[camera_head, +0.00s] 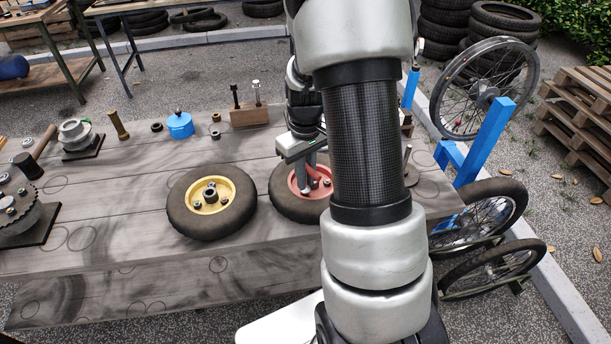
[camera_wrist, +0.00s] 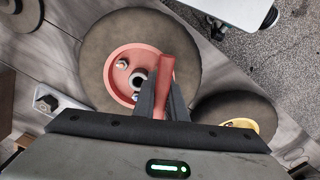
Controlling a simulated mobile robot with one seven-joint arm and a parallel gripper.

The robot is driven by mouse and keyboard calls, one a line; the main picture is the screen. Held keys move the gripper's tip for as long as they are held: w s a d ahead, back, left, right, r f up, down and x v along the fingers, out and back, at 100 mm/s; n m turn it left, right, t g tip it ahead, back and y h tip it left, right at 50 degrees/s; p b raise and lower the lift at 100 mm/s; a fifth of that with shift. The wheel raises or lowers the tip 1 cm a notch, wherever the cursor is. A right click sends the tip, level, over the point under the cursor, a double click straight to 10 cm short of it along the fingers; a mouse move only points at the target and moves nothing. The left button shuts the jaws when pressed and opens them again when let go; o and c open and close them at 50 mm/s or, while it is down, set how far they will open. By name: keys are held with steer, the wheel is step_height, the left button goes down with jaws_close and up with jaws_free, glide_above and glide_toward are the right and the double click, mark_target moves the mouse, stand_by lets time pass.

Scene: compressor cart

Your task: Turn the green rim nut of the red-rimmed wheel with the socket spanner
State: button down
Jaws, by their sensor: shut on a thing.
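The red-rimmed wheel (camera_head: 280,203) lies flat on the bench, partly behind my arm. In the wrist view its red rim (camera_wrist: 118,82) shows a central hub (camera_wrist: 138,78) and a silver nut (camera_wrist: 122,63). I cannot make out a green nut; part of the rim is hidden by the fingers. My gripper (camera_wrist: 161,95) is shut on a red-handled tool (camera_wrist: 166,72), apparently the socket spanner, over the rim. In the head view my gripper (camera_head: 308,162) is over this wheel. The spanner's working end is hidden, so I cannot tell whether it touches a nut.
A yellow-rimmed wheel (camera_head: 184,216) lies just left of it. A wooden block (camera_head: 249,116) with two upright tools, a blue pot (camera_head: 180,125) and metal parts stand further back. A blue frame (camera_head: 486,142) and spoked wheels are at right. The bench front is clear.

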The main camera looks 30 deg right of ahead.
steer(key=shift+m, duration=0.3)
steer(key=shift+r+p, duration=1.75)
steer(key=shift+r, duration=0.8)
